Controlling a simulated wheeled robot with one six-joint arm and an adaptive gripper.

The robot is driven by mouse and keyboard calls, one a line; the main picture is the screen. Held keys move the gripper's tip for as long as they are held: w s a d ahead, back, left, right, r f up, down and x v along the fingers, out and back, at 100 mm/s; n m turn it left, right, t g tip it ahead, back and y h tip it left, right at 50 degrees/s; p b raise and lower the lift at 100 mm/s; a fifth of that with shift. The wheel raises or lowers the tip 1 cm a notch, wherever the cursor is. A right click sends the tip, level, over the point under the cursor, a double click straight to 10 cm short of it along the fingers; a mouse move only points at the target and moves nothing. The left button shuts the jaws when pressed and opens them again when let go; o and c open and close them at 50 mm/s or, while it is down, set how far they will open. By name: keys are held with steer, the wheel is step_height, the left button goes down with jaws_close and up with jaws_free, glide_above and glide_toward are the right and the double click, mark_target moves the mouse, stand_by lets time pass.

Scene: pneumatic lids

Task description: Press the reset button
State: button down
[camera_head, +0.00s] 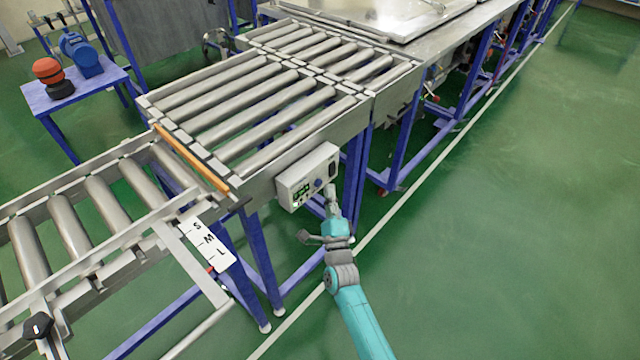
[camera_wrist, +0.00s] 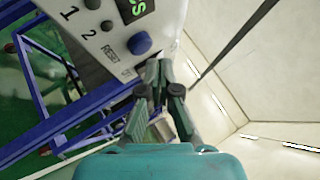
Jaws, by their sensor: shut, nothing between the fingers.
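A white control box (camera_head: 291,187) is fixed to the side of the roller conveyor. Its panel (camera_wrist: 115,22) fills the top of the wrist view. A round blue button (camera_wrist: 139,43) sits on it, beside a small label that seems to read RESET. The blue button also shows small in the head view (camera_head: 318,183). My gripper (camera_head: 330,188) is shut and empty, close to the box's lower right part. In the wrist view its fingertips (camera_wrist: 159,68) are just below and right of the blue button. I cannot tell whether they touch the panel.
Two dark round buttons (camera_wrist: 107,25) marked 1 and 2 and a green-lit display (camera_wrist: 133,8) share the panel. The roller conveyor (camera_head: 250,100) on blue legs stands behind it. A blue side table (camera_head: 85,85) holds red-and-black and blue items. Green floor (camera_head: 520,220) is clear at right.

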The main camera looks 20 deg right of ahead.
steer(key=shift+w, duration=0.15)
stand_by(0.7)
steer(key=shift+w+a, duration=0.2)
steer(key=shift+w, duration=0.05)
steer(key=shift+w+a, duration=0.25)
steer(key=shift+w, duration=0.15)
stand_by(0.9)
stand_by(0.4)
steer(key=shift+s+d, duration=0.45)
steer(key=shift+s, duration=0.35)
steer(key=shift+s+d, duration=0.4)
steer(key=shift+s, duration=0.35)
steer(key=shift+s+d, duration=0.4)
steer(key=shift+s, duration=0.35)
steer(key=shift+s+d, duration=0.4)
steer(key=shift+s, duration=0.35)
